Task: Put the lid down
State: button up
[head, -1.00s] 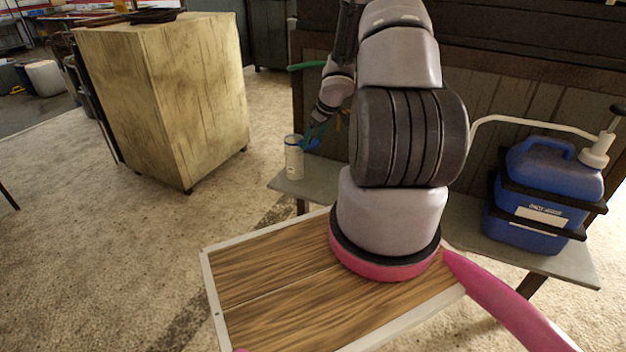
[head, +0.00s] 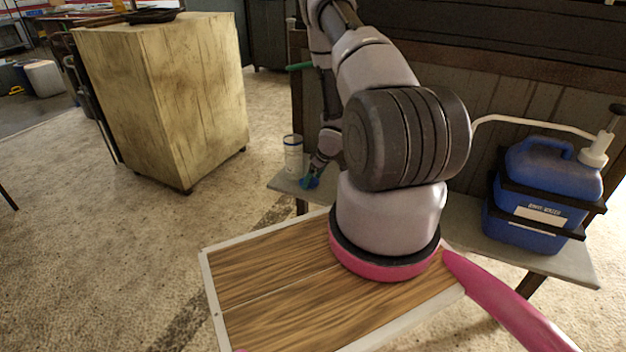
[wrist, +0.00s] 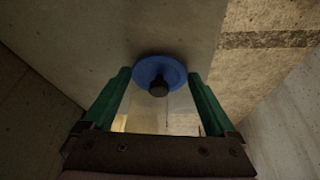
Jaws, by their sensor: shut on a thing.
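The blue lid (wrist: 142,70) has a black knob and sits between the green fingertips of my gripper (wrist: 158,75) in the wrist view. In the head view the lid (head: 311,183) is low beside the pale canister (head: 293,158), just to its right. My gripper (head: 313,177) is shut on the lid. The canister stands upright on the grey bench (head: 330,176) near its left end. The lid is at about the bench surface; I cannot tell whether it touches.
A blue jug (head: 545,190) in a black rack stands on the right part of the bench. A dark slatted panel (head: 490,85) rises behind the bench. A worn yellowish cabinet (head: 165,100) stands at left, with open floor between it and the bench.

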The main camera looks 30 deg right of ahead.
jog(key=shift+f, duration=0.25)
jog(key=o, duration=1)
jog(key=shift+r, duration=0.1)
jog(key=v, duration=1.2)
jog(key=shift+d, duration=0.1)
